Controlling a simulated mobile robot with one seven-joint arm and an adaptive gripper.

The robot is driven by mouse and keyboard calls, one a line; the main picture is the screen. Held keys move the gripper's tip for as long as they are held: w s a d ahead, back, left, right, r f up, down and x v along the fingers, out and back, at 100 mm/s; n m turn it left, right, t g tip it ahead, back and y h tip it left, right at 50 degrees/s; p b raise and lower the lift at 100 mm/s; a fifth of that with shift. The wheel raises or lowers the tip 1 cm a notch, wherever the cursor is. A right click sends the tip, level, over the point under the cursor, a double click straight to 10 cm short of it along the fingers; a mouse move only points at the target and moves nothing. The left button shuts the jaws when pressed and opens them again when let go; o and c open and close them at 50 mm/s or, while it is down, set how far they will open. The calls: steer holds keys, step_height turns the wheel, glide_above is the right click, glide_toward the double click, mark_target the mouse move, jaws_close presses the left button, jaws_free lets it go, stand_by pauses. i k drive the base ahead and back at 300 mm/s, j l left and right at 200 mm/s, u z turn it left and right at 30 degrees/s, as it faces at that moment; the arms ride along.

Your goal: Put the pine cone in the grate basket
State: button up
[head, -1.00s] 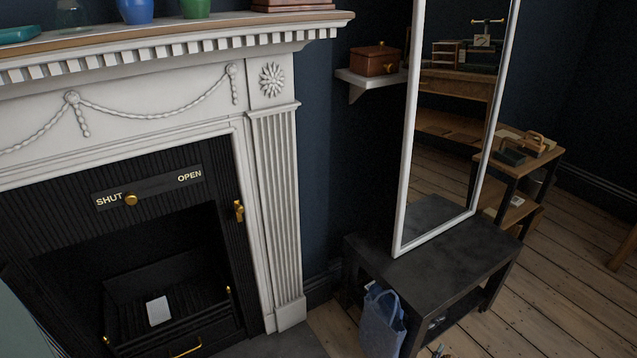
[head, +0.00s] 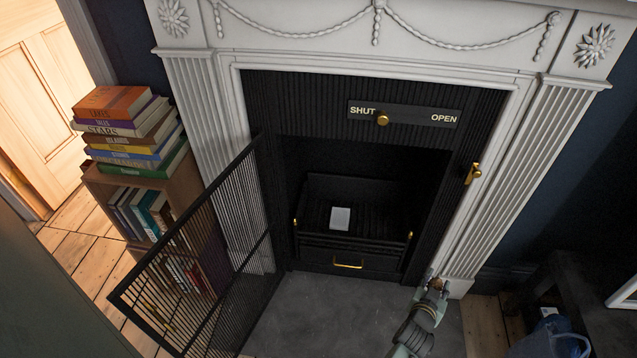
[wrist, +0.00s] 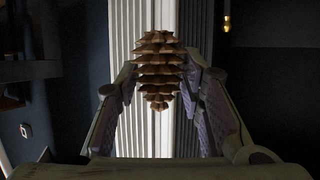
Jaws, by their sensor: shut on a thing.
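The brown pine cone (wrist: 159,72) sits between the two fingers of my gripper (wrist: 160,85) in the wrist view, and the fingers are shut on it. In the head view my gripper (head: 435,290) is at the lower right, in front of the fireplace's right pillar, and the cone is small and hard to make out there. The black grate basket (head: 350,243) stands inside the fireplace opening, up and left of my gripper. A white card (head: 340,218) lies in it. My gripper is outside the opening, apart from the basket.
A black mesh fire screen (head: 205,240) stands swung out on the left of the opening. A brass knob (head: 383,120) sits near SHUT on the plate above. A stone hearth (head: 320,310) lies clear in front. A bookcase (head: 120,190) stands left, a dark table (head: 570,290) right.

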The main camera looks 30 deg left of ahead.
mark_target(369, 230)
steer(key=i+l+u, duration=0.1)
steer(key=u, duration=0.35)
steer(key=l+u, duration=0.4)
steer(key=i+l, duration=0.1)
steer(key=i, duration=0.2)
steer(key=i+l, duration=0.15)
steer(key=i, duration=0.15)
